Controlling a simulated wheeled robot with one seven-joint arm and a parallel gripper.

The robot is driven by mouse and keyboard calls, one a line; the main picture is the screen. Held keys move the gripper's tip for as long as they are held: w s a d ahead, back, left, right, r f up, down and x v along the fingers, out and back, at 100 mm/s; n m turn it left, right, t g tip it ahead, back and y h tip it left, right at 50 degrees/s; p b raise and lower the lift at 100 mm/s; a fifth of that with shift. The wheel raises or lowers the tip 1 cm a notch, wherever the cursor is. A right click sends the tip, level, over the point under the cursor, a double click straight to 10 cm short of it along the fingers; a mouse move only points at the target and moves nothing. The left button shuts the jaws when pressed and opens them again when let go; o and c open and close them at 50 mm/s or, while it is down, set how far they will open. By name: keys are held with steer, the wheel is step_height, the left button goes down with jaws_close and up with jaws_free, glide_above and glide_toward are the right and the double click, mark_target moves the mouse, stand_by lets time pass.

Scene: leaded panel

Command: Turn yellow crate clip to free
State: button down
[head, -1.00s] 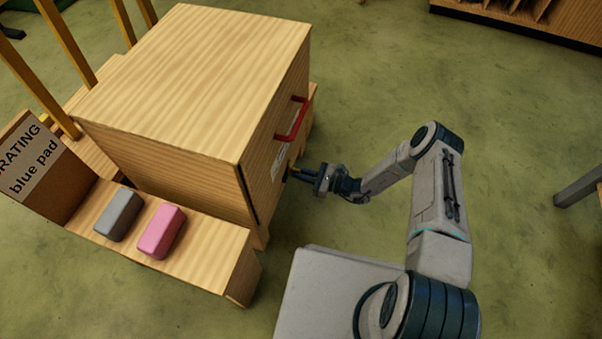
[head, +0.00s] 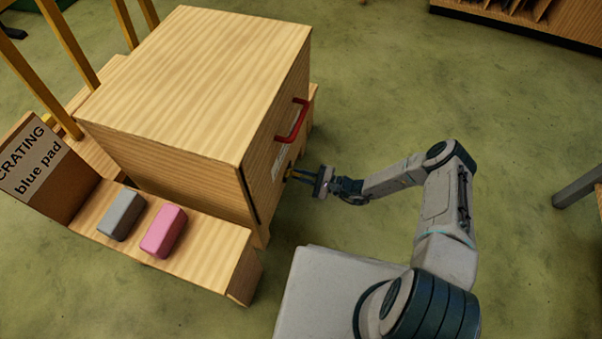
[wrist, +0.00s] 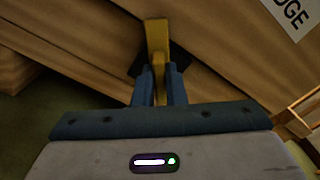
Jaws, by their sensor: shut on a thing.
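The yellow crate clip (wrist: 157,38) shows in the wrist view, standing out from a dark mount on the wooden crate's side. My gripper (wrist: 159,82) is shut on it, one blue finger on each side. In the wrist view the clip runs nearly straight up the picture. In the head view my gripper (head: 296,174) is at the right face of the wooden crate (head: 200,75), below the red handle (head: 293,121). There the clip is too small to make out clearly.
A wooden ledge (head: 215,245) in front of the crate holds a grey block (head: 121,214) and a pink block (head: 163,231). A sign reading "CRATING blue pad" (head: 35,160) stands at left. Yellow posts (head: 85,40) rise behind.

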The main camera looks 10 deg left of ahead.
steer(key=n+p, duration=0.1)
steer(key=n, duration=0.4)
steer(key=shift+n, duration=0.3)
steer(key=shift+f+n+p, duration=0.2)
steer(key=shift+n+p, duration=0.45)
steer(key=shift+n, duration=1.65)
steer(key=c, duration=1.5)
jaws_free()
steer(key=shift+d, duration=0.15)
steer(key=d+p, duration=0.1)
steer(key=d, duration=0.8)
steer(key=s+d+p, duration=0.1)
steer(key=d, duration=0.3)
steer(key=shift+d+p, duration=0.3)
steer(key=shift+p, duration=0.05)
